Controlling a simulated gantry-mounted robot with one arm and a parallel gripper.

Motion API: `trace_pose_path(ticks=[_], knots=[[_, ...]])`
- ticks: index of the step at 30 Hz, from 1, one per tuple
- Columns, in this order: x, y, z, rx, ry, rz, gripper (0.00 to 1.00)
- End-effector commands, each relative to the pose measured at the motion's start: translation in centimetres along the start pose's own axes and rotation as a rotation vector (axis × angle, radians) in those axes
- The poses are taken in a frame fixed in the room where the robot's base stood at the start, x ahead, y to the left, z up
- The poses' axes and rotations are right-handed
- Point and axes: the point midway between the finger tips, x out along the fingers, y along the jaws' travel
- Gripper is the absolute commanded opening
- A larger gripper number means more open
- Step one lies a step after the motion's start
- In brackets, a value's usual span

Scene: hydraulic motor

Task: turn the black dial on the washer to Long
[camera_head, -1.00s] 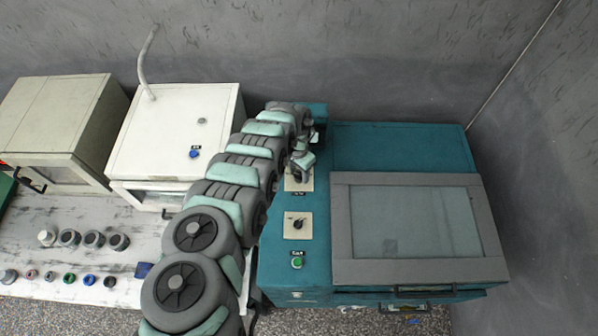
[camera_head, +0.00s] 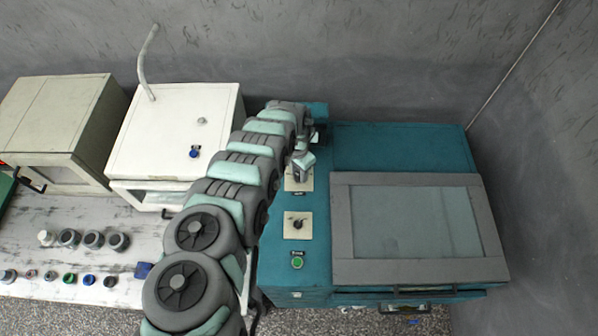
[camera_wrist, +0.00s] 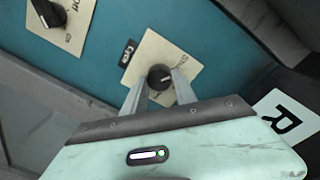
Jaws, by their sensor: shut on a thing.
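The teal washer (camera_head: 280,249) stands right of the middle in the head view. Its upper black dial (camera_wrist: 160,77) sits on a cream plate (camera_wrist: 147,49) in the wrist view. My gripper (camera_wrist: 161,82) has one finger on each side of this dial and is shut on it. In the head view my gripper (camera_head: 300,172) is over the upper plate and hides most of that dial. A second black dial (camera_head: 298,225) sits on a lower cream plate, clear of my gripper; it also shows in the wrist view (camera_wrist: 48,13). The dial lettering is too small to read.
A green button (camera_head: 297,262) is below the lower dial. The washer's grey-framed glass lid (camera_head: 415,222) lies to the right. A white box machine (camera_head: 165,135) and several small parts on the table (camera_head: 60,240) are to the left.

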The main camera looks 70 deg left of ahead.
Motion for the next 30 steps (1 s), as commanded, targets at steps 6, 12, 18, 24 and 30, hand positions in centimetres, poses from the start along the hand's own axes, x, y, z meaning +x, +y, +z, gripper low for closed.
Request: trace_pose_path(ticks=[6,12,18,24,30], knots=[[0.08,0.07,-0.01,0.144,-0.01,0.001,0.0],[-0.03,0.06,-0.19,0.329,-0.018,-0.002,0.0],[0.04,0.1,-0.11,0.518,-0.028,0.0,0.0],[0.13,0.24,-0.04,0.709,-0.04,0.001,0.0],[0.06,0.23,-0.12,0.898,-0.049,-0.001,0.0]])
